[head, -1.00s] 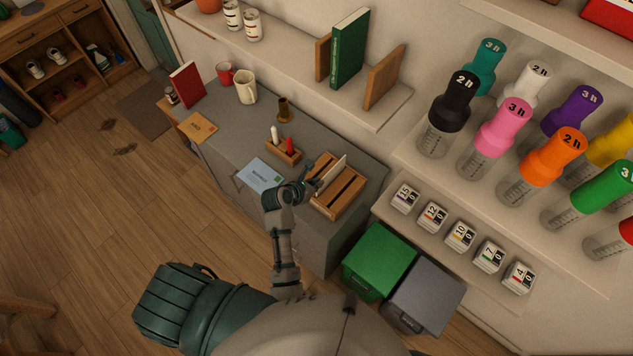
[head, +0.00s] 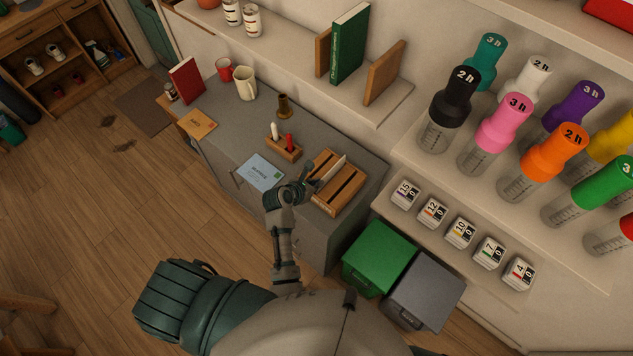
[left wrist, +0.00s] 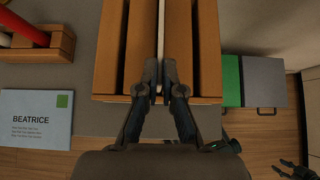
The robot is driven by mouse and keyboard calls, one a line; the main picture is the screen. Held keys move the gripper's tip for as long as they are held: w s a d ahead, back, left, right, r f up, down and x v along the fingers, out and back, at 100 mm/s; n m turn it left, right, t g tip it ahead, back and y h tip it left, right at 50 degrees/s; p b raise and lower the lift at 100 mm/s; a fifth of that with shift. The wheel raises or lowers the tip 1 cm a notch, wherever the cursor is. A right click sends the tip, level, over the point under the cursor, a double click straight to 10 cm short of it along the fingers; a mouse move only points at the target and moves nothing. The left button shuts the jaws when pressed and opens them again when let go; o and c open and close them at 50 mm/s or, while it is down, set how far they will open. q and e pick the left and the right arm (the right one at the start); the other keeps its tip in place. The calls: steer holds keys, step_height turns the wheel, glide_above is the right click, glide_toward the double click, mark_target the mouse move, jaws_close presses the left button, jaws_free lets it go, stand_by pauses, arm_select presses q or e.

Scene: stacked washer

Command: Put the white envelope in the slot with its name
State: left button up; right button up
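The white envelope (head: 332,171) stands on edge in the middle slot of the wooden rack (head: 345,197) on the grey counter. In the left wrist view it shows edge-on as a thin white strip (left wrist: 160,45) between dark slots. My left gripper (head: 305,187) is at the rack's near side, its fingertips (left wrist: 161,80) close together on the envelope's near edge. The envelope's face and any slot names cannot be read. A dark shape (left wrist: 296,168) at the lower right corner of the left wrist view looks like my right gripper; its fingers are unclear.
A blue envelope marked BEATRICE (left wrist: 37,118) lies left of the rack, also in the head view (head: 260,172). An orange envelope (head: 197,124) lies farther left. Green (head: 380,257) and grey (head: 425,290) bins are at the right.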

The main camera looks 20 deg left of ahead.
arm_select(q)
steer(key=o, duration=0.5)
steer(key=shift+r, duration=0.1)
